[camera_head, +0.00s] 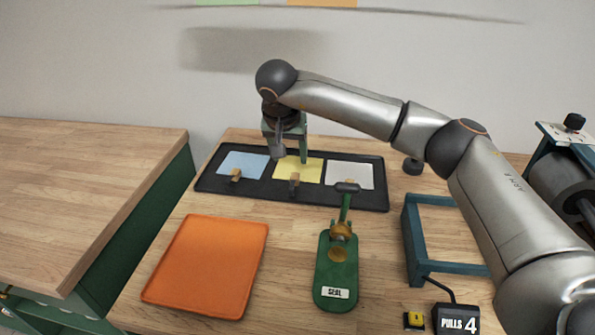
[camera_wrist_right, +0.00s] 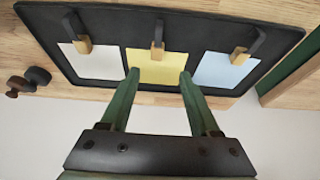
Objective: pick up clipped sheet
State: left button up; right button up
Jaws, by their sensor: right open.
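A black tray (camera_head: 262,188) lies at the back of the wooden table and holds three sheets with small wooden clips. The blue sheet (camera_head: 243,163) is at left, the yellow sheet (camera_head: 306,170) in the middle and the white sheet (camera_head: 345,174) at right. Each has a clip at its near edge, such as the middle clip (camera_head: 294,181). In the right wrist view the order is reversed, with the yellow sheet (camera_wrist_right: 157,70) central and its clip (camera_wrist_right: 157,50) beyond my fingertips. My right gripper (camera_wrist_right: 158,72) is open and empty, pointing down over the yellow sheet. My left gripper is not in view.
An orange tray (camera_head: 208,265) lies at front left. A green seal press (camera_head: 337,265) stands at front centre, its handle near the black tray's front edge. A teal frame (camera_head: 411,240) and a "PULLS 4" counter (camera_head: 457,319) are at right. Bare table lies between orange tray and press.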

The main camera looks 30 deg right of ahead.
aim_at(295, 175)
jog(key=x, duration=0.8)
jog(key=shift+s+d+f, duration=0.1)
jog(key=shift+s+d, duration=0.05)
jog(key=shift+d, duration=0.1)
grip_shut()
